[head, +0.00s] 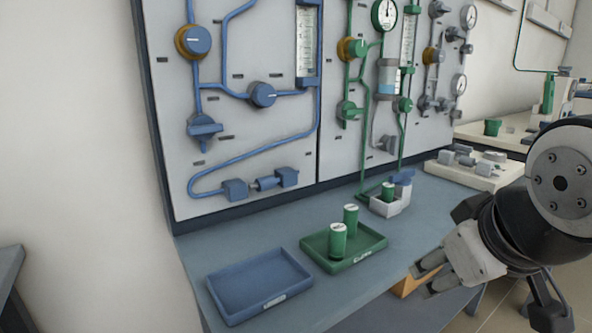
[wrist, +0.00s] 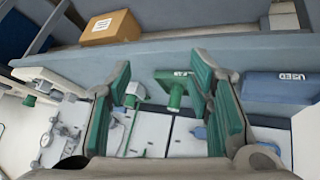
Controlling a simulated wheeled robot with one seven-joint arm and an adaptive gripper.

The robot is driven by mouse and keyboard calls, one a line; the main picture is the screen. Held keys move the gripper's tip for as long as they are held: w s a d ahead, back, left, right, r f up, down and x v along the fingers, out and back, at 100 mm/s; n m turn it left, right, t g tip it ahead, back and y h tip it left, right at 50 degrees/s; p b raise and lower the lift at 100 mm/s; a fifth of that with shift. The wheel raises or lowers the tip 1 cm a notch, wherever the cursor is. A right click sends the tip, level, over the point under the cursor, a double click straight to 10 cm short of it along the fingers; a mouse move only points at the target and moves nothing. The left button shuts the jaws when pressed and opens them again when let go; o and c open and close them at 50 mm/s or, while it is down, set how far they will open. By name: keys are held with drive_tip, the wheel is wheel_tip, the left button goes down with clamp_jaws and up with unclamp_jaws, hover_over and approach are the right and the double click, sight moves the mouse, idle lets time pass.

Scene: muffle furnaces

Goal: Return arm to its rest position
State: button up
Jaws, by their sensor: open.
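My gripper (head: 424,279) hangs at the right of the head view, in front of the bench's front edge, with its fingers pointing left. In the wrist view my gripper (wrist: 160,95) shows two green-padded fingers spread wide apart, with nothing held between them. The arm is bent at the right edge of the head view, and much of it is out of frame.
The bench (head: 225,252) carries a blue tray (head: 258,282), empty, and a green tray (head: 325,266) with two green canisters (head: 338,241). A white holder (head: 390,205) stands behind. A piped panel (head: 240,120) rises at the back. An orange-brown box (wrist: 110,28) sits lower.

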drive_tip(key=s+f+m+g, duration=0.2)
drive_tip(key=s+f+g, duration=0.15)
drive_tip(key=s, duration=0.55)
drive_tip(key=s+f+m+g, duration=0.2)
drive_tip(key=s+f+g, duration=0.15)
drive_tip(key=s, duration=0.65)
wheel_tip(320, 180, up, 38)
drive_tip(key=t+p, duration=0.3)
drive_tip(key=p, duration=3.2)
drive_tip(key=shift+a+n+t+y, duration=0.15)
drive_tip(key=shift+n+t+y, duration=0.25)
drive_tip(key=shift+w, duration=0.1)
